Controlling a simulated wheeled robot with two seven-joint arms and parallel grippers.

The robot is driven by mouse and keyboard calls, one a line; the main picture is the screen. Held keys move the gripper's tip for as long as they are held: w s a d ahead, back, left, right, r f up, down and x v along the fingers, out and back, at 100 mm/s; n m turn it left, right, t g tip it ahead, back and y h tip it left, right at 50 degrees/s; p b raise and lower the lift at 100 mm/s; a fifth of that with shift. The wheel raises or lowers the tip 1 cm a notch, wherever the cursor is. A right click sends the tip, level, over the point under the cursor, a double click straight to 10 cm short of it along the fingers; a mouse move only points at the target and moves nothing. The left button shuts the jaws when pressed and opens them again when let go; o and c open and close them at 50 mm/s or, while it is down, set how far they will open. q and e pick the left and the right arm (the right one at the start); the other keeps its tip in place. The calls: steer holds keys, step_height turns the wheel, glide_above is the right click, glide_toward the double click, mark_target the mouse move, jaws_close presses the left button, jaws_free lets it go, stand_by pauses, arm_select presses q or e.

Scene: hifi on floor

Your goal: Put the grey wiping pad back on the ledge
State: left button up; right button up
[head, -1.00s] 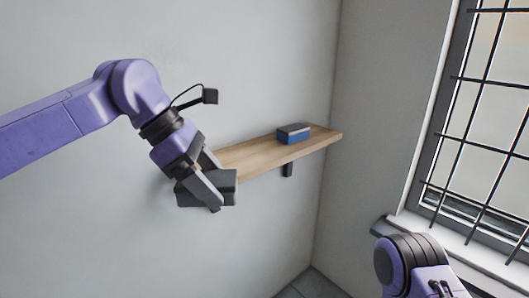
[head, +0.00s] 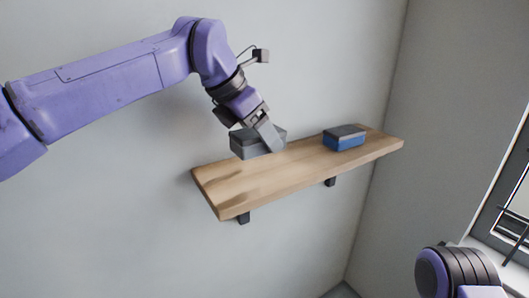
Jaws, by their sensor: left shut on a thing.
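My left gripper (head: 262,133) is shut on the grey wiping pad (head: 250,146), a dark grey block. It holds the pad over the back middle part of the wooden ledge (head: 235,190). I cannot tell for sure whether the pad's underside touches the wood; shadows lie on the ledge to its left. The gripper's finger covers part of the pad. The ledge is fixed to the wall on dark brackets. My right arm shows only in part at the lower right, and its gripper is outside the view.
A blue block with a grey top (head: 344,138) sits on the right part of the ledge, to the right of the pad. The left part of the ledge is bare. A barred window (head: 512,215) is at the right edge, past the room's corner.

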mark_target(262, 168)
arm_select(q)
steer(key=shift+w+f, duration=0.15)
steer(key=shift+f, duration=0.15)
steer(key=f, duration=0.2)
steer(key=w+f+b, duration=0.1)
steer(key=f, duration=0.1)
steer(key=shift+w+f, duration=0.2)
steer(key=shift+f, duration=0.1)
steer(key=shift+s+r, duration=0.1)
steer(key=shift+s, duration=0.05)
steer(key=o, duration=1)
steer(key=shift+r, duration=0.2)
steer(key=p+v, duration=0.2)
steer(key=v, duration=0.9)
steer(key=shift+s+a+r, duration=0.15)
steer(key=shift+a+r, duration=0.05)
steer(key=shift+a, duration=0.05)
